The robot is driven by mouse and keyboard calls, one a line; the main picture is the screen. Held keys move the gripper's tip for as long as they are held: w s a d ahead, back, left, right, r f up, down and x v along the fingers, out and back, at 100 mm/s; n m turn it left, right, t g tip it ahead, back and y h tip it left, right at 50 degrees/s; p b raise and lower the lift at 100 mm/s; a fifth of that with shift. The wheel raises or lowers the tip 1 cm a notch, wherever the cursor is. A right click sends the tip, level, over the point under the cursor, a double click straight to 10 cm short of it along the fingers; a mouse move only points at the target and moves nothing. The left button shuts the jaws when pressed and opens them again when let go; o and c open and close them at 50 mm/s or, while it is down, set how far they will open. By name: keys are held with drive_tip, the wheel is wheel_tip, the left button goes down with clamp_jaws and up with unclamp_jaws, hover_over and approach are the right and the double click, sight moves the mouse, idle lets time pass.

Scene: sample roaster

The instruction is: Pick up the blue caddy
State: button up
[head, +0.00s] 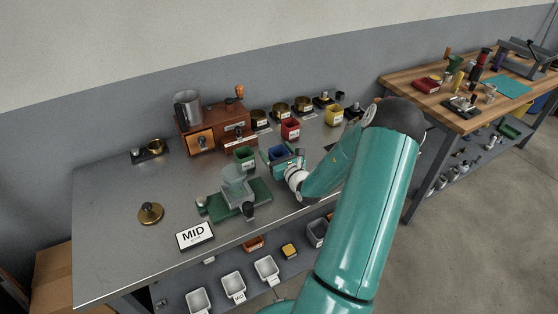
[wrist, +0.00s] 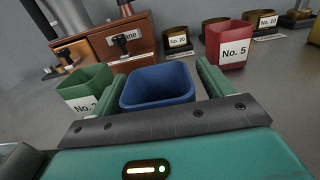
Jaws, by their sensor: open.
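The blue caddy (wrist: 158,88) is an open-topped square cup standing on the metal bench. In the wrist view it sits between the two fingers of my gripper (wrist: 157,84), close in front of the palm. The fingers are open, one on each side of it, and I cannot tell whether either touches it. In the head view the blue caddy (head: 279,153) is partly hidden by my gripper (head: 284,160), which reaches it from the front right. The lower part of the caddy is hidden in the wrist view.
A green caddy (wrist: 86,88) stands close left of the blue one, and a red No. 5 caddy (wrist: 229,45) behind right. A wooden drawer box (head: 214,125) is behind.

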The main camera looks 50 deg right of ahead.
drive_tip(key=shift+w, duration=0.1)
drive_tip(key=shift+c, duration=0.4)
drive_tip(key=c, duration=1.1)
drive_tip(key=shift+r, duration=0.1)
